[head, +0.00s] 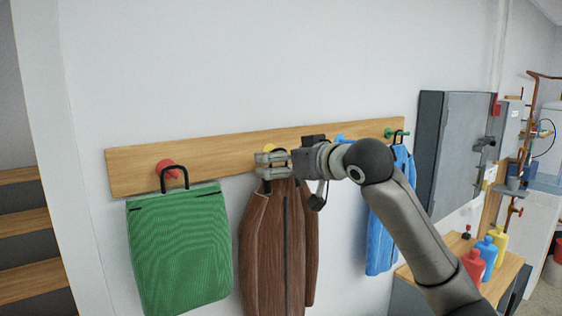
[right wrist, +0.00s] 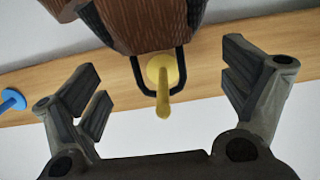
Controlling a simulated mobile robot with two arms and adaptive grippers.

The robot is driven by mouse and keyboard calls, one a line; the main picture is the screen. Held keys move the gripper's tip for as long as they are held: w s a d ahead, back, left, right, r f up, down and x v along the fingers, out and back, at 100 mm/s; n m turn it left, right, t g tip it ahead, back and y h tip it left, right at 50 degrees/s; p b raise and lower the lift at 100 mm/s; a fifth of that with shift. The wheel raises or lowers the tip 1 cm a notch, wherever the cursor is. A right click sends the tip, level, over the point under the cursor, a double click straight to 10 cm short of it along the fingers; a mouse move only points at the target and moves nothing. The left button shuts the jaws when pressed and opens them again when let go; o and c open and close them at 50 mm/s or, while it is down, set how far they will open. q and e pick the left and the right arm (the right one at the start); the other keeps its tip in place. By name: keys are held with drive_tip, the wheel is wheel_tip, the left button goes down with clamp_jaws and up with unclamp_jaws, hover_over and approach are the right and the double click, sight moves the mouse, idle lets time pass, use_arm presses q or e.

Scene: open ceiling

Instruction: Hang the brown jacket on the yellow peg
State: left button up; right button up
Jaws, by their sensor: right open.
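The brown jacket (head: 280,245) hangs upright below the wooden rail in the head view. In the right wrist view its lower-seen part (right wrist: 140,22) fills the top, and its black loop (right wrist: 182,75) goes around the yellow peg (right wrist: 163,88), the peg crossing in front of the loop. The yellow peg (head: 269,148) is mostly hidden by my right gripper in the head view. My right gripper (head: 267,166) is open, its fingers (right wrist: 165,85) apart on either side of the loop and peg, touching neither in the wrist view. My left gripper is not in view.
A green garment (head: 180,250) hangs by the red peg (head: 167,169) at left. A blue jacket (head: 380,235) hangs at right near the blue (head: 340,139) and green (head: 390,133) pegs, partly behind my arm. Colored bottles (head: 486,252) stand on a bench at right.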

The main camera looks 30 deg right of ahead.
drive_tip(key=v, duration=1.1)
drive_tip(key=s+a+f+n+g, duration=0.1)
drive_tip(key=a+f+g, duration=0.25)
drive_tip(key=f, duration=1.25)
drive_tip(key=s+a+f+g, duration=0.15)
drive_tip(key=a+f, duration=0.25)
drive_tip(key=f, duration=1.3)
drive_tip(key=s+a+f+g+h, duration=0.15)
drive_tip(key=s+f+g, duration=0.25)
drive_tip(key=s+f, duration=0.75)
drive_tip(key=s+a+f+g+h, duration=0.1)
drive_tip(key=s+a+f+g, duration=0.2)
drive_tip(key=s+f, duration=0.85)
wheel_tip(320, 180, down, 25)
drive_tip(key=s+g+b, duration=0.1)
drive_tip(key=s+b, duration=0.1)
drive_tip(key=s+d+f+g+b, duration=0.1)
drive_tip(key=s+d+f, duration=0.2)
drive_tip(key=s+f, duration=1.4)
drive_tip(key=shift+s+f, duration=0.2)
drive_tip(key=shift+f, duration=0.7)
drive_tip(key=shift+d, duration=0.1)
